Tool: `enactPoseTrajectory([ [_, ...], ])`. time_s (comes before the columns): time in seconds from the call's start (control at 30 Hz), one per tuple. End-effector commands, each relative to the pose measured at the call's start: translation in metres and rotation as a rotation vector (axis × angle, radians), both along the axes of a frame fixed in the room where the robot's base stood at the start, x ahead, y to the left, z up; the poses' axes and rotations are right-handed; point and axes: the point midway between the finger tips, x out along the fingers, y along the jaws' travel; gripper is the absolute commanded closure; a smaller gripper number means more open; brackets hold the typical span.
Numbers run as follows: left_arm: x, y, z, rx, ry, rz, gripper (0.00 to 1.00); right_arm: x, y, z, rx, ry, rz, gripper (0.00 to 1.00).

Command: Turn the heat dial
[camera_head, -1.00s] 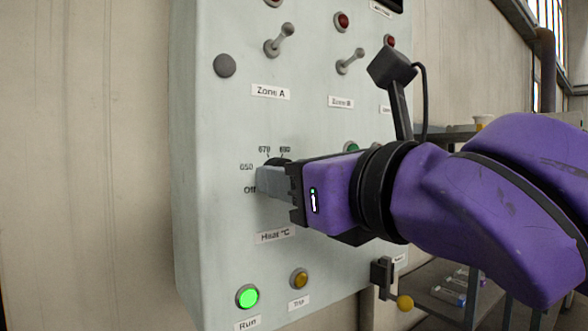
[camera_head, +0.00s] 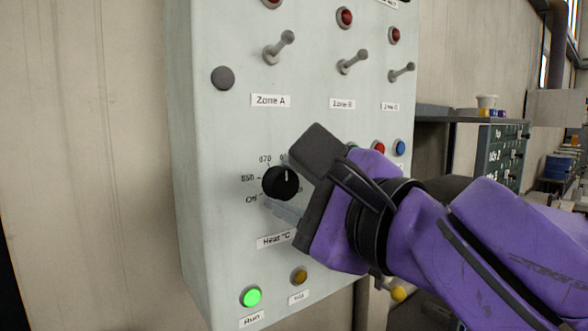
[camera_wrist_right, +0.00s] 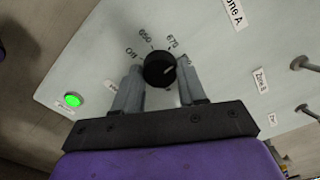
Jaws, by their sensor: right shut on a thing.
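The heat dial (camera_head: 281,183) is a round black knob with a white pointer line on the pale control panel (camera_head: 215,200). Its pointer stands nearly upright in the head view, to the right of the 670 mark. My right gripper (camera_head: 284,190) comes in from the right, rolled over, with its fingers at the dial. In the right wrist view the dial (camera_wrist_right: 159,69) sits between the two grey fingertips of the right gripper (camera_wrist_right: 160,78), which is shut on it. Part of the scale is hidden behind the gripper. My left gripper is in neither view.
Above the dial are toggle switches (camera_head: 279,47) with red lamps. Below it are a lit green Run lamp (camera_head: 251,297) and an amber lamp (camera_head: 299,276). A yellow-ended lever (camera_head: 398,293) is at the lower right. Shelving with a cup (camera_head: 487,101) stands behind.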

Motion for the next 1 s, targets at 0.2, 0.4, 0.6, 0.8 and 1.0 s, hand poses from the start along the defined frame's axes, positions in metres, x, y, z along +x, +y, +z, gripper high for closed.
enactPoseTrajectory([
  [0.2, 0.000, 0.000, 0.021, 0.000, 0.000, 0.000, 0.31, 0.000, 0.000, 0.001, -0.170, -0.114, 0.001, 0.90],
  [0.4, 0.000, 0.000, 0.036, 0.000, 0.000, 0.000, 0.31, 0.000, 0.000, 0.002, -0.321, -0.227, 0.001, 0.90],
  [0.6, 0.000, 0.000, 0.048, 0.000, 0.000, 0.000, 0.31, 0.000, 0.000, 0.001, -0.475, -0.338, 0.001, 0.90],
  [0.8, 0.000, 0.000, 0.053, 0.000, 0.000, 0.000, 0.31, 0.000, 0.000, -0.001, -0.627, -0.450, 0.000, 0.90],
  [1.0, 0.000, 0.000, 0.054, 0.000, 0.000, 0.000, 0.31, 0.000, 0.000, -0.002, -0.768, -0.553, 0.001, 0.90],
])
